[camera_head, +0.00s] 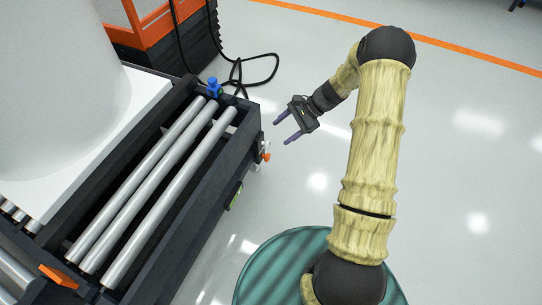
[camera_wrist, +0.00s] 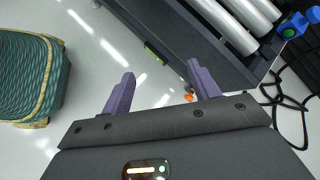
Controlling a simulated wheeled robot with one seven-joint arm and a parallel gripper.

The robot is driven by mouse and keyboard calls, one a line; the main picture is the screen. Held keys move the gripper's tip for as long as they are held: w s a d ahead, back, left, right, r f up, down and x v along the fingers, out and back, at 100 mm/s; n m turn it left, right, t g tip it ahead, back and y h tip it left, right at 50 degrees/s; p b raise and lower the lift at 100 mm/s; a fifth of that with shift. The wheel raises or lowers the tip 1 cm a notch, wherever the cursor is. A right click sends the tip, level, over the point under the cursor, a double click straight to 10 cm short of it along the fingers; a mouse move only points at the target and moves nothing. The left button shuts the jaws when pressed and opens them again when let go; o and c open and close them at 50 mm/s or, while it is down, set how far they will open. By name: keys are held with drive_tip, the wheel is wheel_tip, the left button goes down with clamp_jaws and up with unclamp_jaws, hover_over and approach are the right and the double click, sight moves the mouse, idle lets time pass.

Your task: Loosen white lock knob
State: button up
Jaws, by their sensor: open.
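My gripper (camera_head: 281,132) is open and empty, with two purple fingers. It hangs in the air to the right of the dark roller frame (camera_head: 190,240). Small fittings sit on the frame's end near the fingertips, with an orange part (camera_head: 266,157) and a tiny pale spot beside it. I cannot tell for sure whether that spot is the white lock knob. In the wrist view the gripper (camera_wrist: 160,72) points towards the frame, and the orange part (camera_wrist: 188,97) shows just left of the right finger, which may hide part of the fittings.
Metal rollers (camera_head: 150,195) lie in the frame, with a blue fitting (camera_head: 213,88) at its far corner. A large white tank (camera_head: 60,85) stands at the left. A black cable (camera_head: 262,82) loops over the floor behind. The floor right of the arm is clear.

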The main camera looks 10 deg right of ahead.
sight(269, 145)
drive_tip(key=w+d+f+m+t+y+b, duration=0.2)
drive_tip(key=f+b, duration=0.4)
drive_tip(key=f, duration=0.5)
drive_tip(key=w+d+f+m+t+y+b, duration=0.1)
drive_tip(key=w+d+f+m+t+b, duration=0.2)
drive_tip(key=f, duration=0.8)
drive_tip(key=w+d+f+m+t+y+b, duration=0.2)
drive_tip(key=d+f+m+t+b, duration=0.3)
drive_tip(key=d+f+b, duration=0.3)
wheel_tip(269, 145, down, 3)
drive_tip(key=w+m+b, duration=0.1)
drive_tip(key=b, duration=0.2)
drive_tip(key=shift+w+f+y, duration=0.15)
drive_tip(key=shift+y, duration=0.15)
drive_tip(key=b+x, duration=0.7)
drive_tip(key=x, duration=1)
drive_tip(key=shift+w+a+b, duration=0.1)
drive_tip(key=shift+w+b, duration=0.15)
drive_tip(key=shift+b, duration=0.15)
drive_tip(key=c, duration=1)
